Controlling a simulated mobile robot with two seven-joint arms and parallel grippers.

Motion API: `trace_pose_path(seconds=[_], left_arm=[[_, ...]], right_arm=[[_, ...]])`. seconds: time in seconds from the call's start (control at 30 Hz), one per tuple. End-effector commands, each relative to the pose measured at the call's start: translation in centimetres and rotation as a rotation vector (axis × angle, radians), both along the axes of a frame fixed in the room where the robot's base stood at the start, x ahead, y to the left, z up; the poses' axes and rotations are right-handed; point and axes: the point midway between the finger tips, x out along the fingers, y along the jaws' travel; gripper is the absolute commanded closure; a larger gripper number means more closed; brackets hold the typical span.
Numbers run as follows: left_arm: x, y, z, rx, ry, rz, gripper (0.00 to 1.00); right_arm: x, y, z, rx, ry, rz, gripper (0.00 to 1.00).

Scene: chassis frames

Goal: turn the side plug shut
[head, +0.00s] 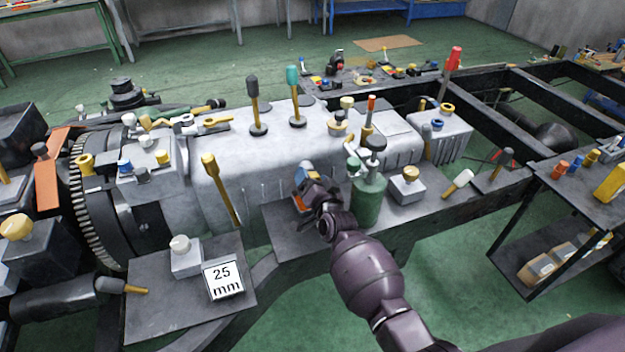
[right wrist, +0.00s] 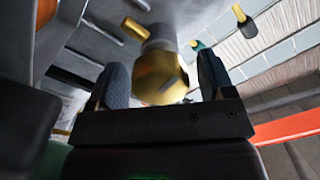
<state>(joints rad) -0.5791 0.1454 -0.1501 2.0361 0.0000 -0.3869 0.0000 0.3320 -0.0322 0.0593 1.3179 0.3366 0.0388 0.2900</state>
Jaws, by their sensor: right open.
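A brass plug (right wrist: 158,78) with a faceted head shows in the right wrist view, set on a grey fitting. It sits between the two dark fingers of my right gripper (right wrist: 162,82). The fingers are apart, one on each side of the plug, with a visible gap at the right finger; contact on the left is hard to tell. In the head view my right gripper (head: 304,178) is at the side of the large grey housing (head: 270,140), and it hides the plug there. My left gripper is not in view.
A green bottle (head: 369,200) with a dark knob stands close to the right of my right gripper. A yellow-handled lever (head: 220,187) leans on its left. A plate with a "25 mm" sign (head: 223,281) lies at lower left. Black frame rails (head: 520,95) extend right.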

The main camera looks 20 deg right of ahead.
Motion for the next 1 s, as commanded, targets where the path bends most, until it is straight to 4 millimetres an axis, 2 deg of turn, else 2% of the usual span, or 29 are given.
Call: trace_pose_path(seconds=[0.23, 0.5, 0.57, 0.87, 1.0], left_arm=[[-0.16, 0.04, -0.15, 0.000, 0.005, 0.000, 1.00], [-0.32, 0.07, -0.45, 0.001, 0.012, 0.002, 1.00], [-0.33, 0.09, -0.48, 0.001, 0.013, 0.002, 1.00], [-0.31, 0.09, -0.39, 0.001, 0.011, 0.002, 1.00], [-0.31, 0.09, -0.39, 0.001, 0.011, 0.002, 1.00]], right_arm=[[0.03, 0.00, 0.04, 0.000, 0.000, 0.000, 0.27], [0.02, 0.00, 0.03, 0.000, 0.000, 0.000, 0.68], [0.02, 0.01, 0.02, 0.000, 0.000, 0.000, 0.74], [0.02, -0.03, 0.02, 0.132, 0.004, 0.001, 0.75], [0.01, -0.02, -0.01, 0.138, 0.005, 0.000, 0.74]])
